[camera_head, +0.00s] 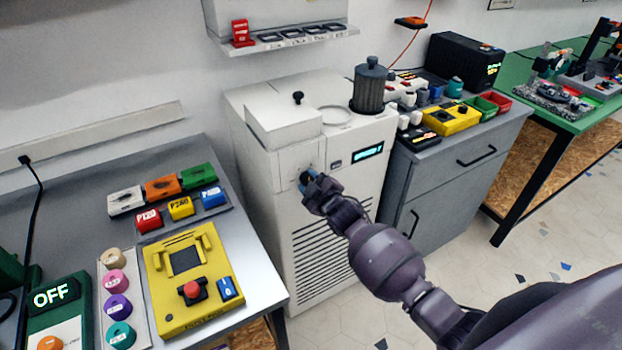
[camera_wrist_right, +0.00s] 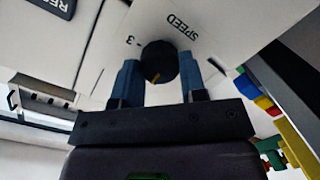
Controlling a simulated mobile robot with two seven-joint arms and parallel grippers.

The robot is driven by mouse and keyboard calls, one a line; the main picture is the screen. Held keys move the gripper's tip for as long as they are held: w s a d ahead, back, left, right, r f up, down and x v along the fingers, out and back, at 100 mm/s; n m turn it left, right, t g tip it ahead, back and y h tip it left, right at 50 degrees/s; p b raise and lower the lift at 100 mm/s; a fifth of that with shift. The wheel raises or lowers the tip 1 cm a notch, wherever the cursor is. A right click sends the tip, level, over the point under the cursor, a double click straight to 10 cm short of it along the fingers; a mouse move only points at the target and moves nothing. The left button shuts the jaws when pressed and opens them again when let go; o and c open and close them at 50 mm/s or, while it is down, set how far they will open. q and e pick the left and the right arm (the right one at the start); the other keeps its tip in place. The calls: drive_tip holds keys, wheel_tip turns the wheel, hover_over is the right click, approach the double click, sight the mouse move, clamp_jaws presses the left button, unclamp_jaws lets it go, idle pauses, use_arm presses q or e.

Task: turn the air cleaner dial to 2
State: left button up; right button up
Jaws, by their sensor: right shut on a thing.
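The air cleaner (camera_head: 347,185) is a white cabinet with a slatted front and a small lit display (camera_head: 368,153). The display shows SPEED and a figure that looks like 1. My right gripper (camera_head: 309,180) is at the upper front of the cabinet and hides the dial in the head view. In the right wrist view the dial (camera_wrist_right: 159,61) is a round black knob with a yellowish pointer mark, beside the printed word SPEED and a 3. My right gripper's blue fingers (camera_wrist_right: 160,78) are shut on it, one on each side. My left gripper is out of view.
A grey table (camera_head: 255,268) on the left holds a yellow panel (camera_head: 182,300) with a red button and several coloured blocks. A grey cabinet (camera_head: 440,185) with a yellow box (camera_head: 452,121) stands right of the cleaner. A dark filter canister (camera_head: 369,88) stands on top of the cleaner.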

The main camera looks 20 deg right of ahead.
drive_tip(key=m+p, duration=0.1)
drive_tip(key=m, duration=0.2)
drive_tip(key=shift+d+m+y, duration=0.1)
drive_tip(key=shift+m+y, duration=0.2)
drive_tip(key=shift+y, duration=0.1)
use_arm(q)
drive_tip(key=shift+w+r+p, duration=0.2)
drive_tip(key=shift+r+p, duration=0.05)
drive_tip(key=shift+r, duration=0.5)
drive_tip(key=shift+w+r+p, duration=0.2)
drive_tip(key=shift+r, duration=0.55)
use_arm(e)
drive_tip(key=shift+m, duration=0.8)
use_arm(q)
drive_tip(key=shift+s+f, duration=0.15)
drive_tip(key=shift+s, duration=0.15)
use_arm(e)
drive_tip(key=o, duration=0.8)
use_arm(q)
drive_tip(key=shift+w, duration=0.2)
use_arm(e)
drive_tip(key=shift+o, duration=0.6)
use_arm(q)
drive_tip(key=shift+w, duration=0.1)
